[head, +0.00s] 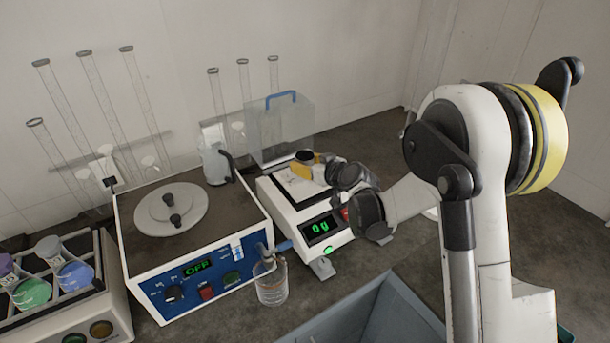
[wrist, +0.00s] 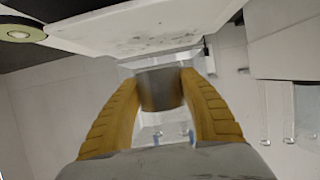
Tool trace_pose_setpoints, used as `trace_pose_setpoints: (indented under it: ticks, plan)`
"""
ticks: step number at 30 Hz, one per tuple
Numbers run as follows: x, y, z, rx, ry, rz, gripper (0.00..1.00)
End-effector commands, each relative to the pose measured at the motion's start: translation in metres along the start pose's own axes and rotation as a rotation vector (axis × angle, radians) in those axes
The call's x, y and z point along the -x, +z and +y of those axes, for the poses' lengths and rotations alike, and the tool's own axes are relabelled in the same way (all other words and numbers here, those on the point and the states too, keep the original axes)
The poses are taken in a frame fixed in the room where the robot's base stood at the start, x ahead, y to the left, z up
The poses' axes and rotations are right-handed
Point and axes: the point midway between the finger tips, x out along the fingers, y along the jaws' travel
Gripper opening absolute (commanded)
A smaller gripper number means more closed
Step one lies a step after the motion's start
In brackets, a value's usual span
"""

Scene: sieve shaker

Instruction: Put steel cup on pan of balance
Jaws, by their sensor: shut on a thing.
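The steel cup shows as a small dark cylinder (head: 304,157) in the head view. In the wrist view the cup (wrist: 160,88) sits between my two yellow fingers. My gripper (head: 306,167) is shut on it, over the back part of the balance. The balance (head: 292,226) is a white box with a green "0g" reading. Its pan (head: 293,187) is a pale, smudged plate, partly hidden by my gripper. The smudged pale surface also shows above the fingers in the wrist view (wrist: 135,38). I cannot tell whether the cup touches the pan.
A clear box with a blue handle (head: 281,130) stands behind the balance. A glass beaker (head: 271,284) stands in front. A grey-blue bin (head: 365,315) is at the lower middle.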

Motion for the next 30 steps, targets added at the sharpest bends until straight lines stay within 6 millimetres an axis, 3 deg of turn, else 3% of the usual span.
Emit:
trace_pose_setpoints:
  ticks: [6,18,19,21,30]
  plan:
    - [-0.013,0.033,0.0,0.0,0.0,0.0,0.13]
    - [-0.015,0.037,0.001,0.0,0.001,0.0,0.13]
    - [-0.014,0.037,0.001,0.0,0.0,0.0,0.53]
    - [-0.014,0.036,0.001,0.0,0.0,0.0,0.68]
    - [-0.013,0.035,0.001,0.0,0.0,0.0,0.68]
